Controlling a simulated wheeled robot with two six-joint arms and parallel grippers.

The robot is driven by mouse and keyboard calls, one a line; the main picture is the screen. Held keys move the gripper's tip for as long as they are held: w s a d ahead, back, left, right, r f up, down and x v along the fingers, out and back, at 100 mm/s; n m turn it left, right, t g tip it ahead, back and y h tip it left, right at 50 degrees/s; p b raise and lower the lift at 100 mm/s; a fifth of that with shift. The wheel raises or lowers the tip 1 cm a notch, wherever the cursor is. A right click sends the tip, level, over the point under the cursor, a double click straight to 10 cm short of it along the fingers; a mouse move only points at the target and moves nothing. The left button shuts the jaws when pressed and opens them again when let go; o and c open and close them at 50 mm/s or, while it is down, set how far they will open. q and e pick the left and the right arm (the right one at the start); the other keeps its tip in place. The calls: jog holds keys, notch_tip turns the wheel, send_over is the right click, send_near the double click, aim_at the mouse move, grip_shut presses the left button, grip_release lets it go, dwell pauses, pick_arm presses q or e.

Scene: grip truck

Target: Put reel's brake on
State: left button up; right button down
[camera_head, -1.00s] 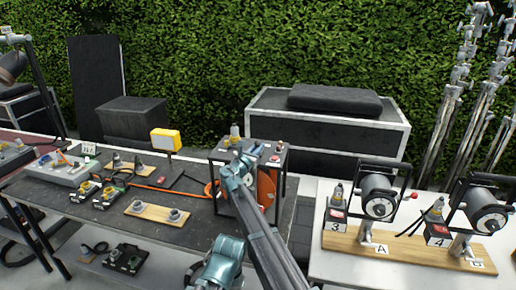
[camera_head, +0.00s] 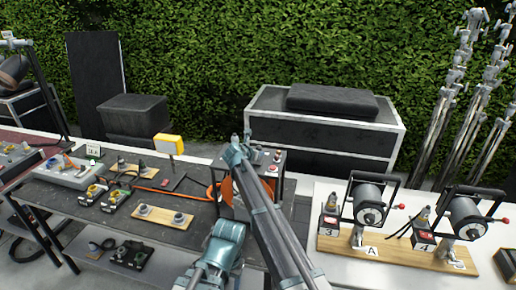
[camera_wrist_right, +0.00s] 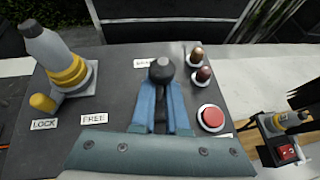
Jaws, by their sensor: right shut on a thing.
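The cable reel is an orange drum (camera_head: 227,191) in a dark frame with a grey top panel (camera_head: 266,158), at the middle of the head view and mostly hidden behind my right arm. In the right wrist view the panel (camera_wrist_right: 115,90) carries a black ball-topped lever (camera_wrist_right: 162,70). My right gripper (camera_wrist_right: 162,92) is shut on this lever, its blue fingers on either side of the stem. A partly covered label (camera_wrist_right: 146,63) lies just behind the knob. A yellow-tipped handle (camera_wrist_right: 42,103) sits by the LOCK label (camera_wrist_right: 44,124), left of the FREE label (camera_wrist_right: 94,118). My left gripper is not seen.
On the panel's right are a red button (camera_wrist_right: 211,118) and two small lamps (camera_wrist_right: 200,66). A grey-yellow connector (camera_wrist_right: 62,62) rises at its left. A white table (camera_head: 330,270) with two winches stands right; the dark bench (camera_head: 60,200) left holds several devices.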

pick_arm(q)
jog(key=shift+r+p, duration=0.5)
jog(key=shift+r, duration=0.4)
pick_arm(e)
jog(key=shift+w+d+r+g, duration=0.1)
jog(key=shift+w+r+g, duration=0.1)
jog(key=shift+w+g, duration=0.2)
jog(key=c, duration=0.9)
grip_release()
jog(key=shift+s, duration=0.2)
